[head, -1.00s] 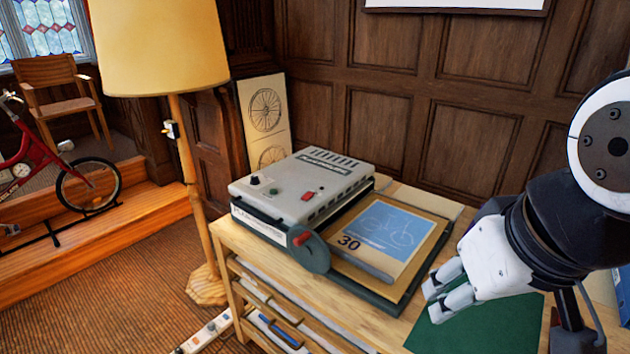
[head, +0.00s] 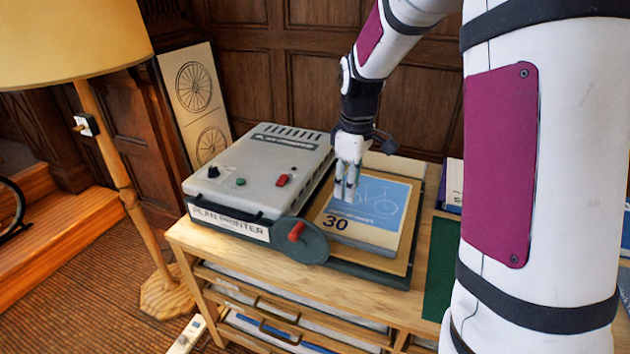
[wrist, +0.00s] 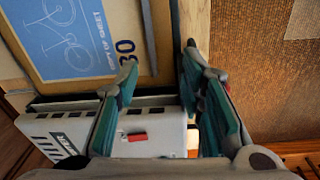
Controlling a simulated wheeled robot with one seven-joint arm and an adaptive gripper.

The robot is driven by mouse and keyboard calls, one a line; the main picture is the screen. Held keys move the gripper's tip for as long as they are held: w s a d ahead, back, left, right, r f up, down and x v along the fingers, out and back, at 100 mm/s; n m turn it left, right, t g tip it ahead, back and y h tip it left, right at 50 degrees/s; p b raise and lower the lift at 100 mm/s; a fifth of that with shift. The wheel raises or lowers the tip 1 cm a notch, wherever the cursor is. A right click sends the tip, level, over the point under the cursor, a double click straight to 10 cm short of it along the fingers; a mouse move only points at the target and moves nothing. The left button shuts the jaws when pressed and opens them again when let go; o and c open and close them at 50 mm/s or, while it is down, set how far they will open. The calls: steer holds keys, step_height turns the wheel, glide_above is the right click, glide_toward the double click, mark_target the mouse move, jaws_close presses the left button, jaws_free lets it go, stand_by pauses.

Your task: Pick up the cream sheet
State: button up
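The cream sheet (head: 377,238) has a blue bicycle panel and a dark "30". It lies flat on the tan bed beside the grey printer; a grey bar lies along its near edge. In the wrist view the sheet (wrist: 110,70) is at the upper left, partly cut off. My gripper (head: 345,190) points down over the sheet's left part in the head view and hides some of the panel. In the wrist view my gripper (wrist: 160,72) has its fingers apart, with nothing visible held between them. I cannot tell how high the fingertips are above the sheet.
The plan printer (head: 255,175) with its red-knobbed round disc (head: 303,243) stands close on the left. A green mat (head: 440,270) lies to the right. A floor lamp (head: 125,190) stands left of the wooden cabinet (head: 200,238). My own arm hides much of the right side.

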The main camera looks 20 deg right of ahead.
steer(key=n, duration=0.1)
glide_above(350, 240)
step_height(350, 240, down, 6)
steer(key=shift+g, duration=0.4)
steer(key=f, duration=0.8)
steer(key=shift+w+d+f, duration=0.1)
steer(key=shift+w+f, duration=0.1)
steer(key=shift+w, duration=0.1)
steer(key=shift+s+f, duration=0.15)
steer(key=shift+f, duration=1.2)
steer(key=shift+s+f, duration=0.1)
steer(key=shift+f, duration=1.25)
jaws_close()
